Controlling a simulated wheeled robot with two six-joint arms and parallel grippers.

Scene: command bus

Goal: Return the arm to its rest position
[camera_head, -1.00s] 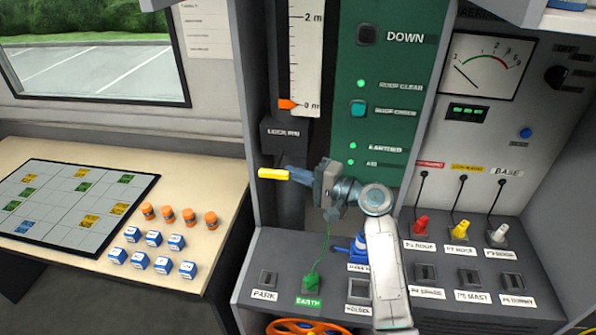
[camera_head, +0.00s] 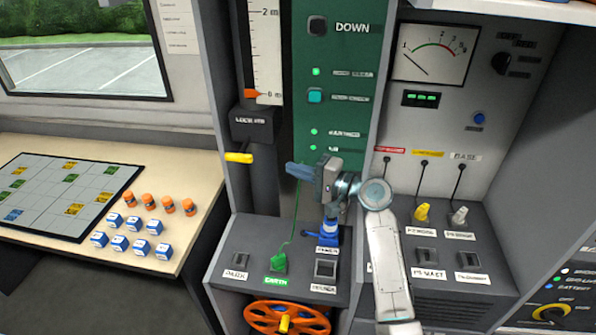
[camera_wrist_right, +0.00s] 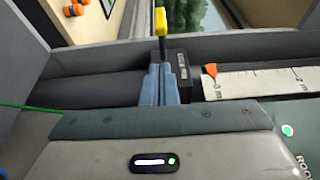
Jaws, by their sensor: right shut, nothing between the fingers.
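My right gripper (camera_head: 291,169) is shut and empty, held in front of the console's dark recess. Its blue-grey fingers lie together in the right wrist view (camera_wrist_right: 159,88). The yellow-tipped lock pin handle (camera_head: 239,158) sticks out to the left of the fingertips, with a clear gap between them. The yellow tip also shows in the wrist view (camera_wrist_right: 160,22), beyond the fingers. My left gripper is not in view.
A green cable rises from the EARTH socket (camera_head: 279,262), close behind my gripper. A blue plug (camera_head: 328,232) stands below it. Plugs with black cables stand to the right, including a yellow one (camera_head: 422,212). An orange wheel (camera_head: 284,318) sits below.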

